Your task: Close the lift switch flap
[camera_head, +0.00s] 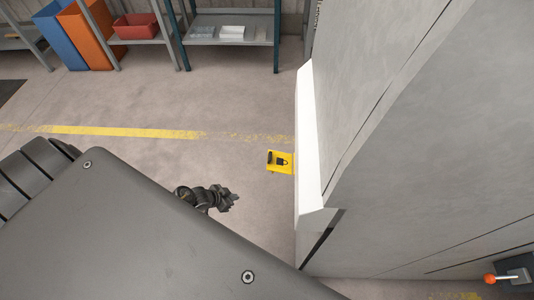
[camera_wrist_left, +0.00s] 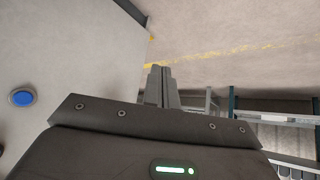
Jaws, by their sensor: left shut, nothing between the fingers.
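The yellow flap (camera_head: 280,169) with a black lock symbol sticks out to the left from the white edge of the grey machine in the head view. I take it to be the lift switch flap. My left gripper (camera_head: 232,199) is to the left of it and lower in the picture, apart from it, with its fingers shut and empty. The shut fingers also show in the left wrist view (camera_wrist_left: 160,72), and the flap cannot be made out for sure there. My right gripper is not in view.
The grey machine (camera_head: 420,130) fills the right side, with an orange-knobbed lever (camera_head: 490,279) low down. A blue button (camera_wrist_left: 22,98) is on a grey panel in the wrist view. Shelves with a red bin (camera_head: 136,27) stand at the back. The floor left of the flap is clear.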

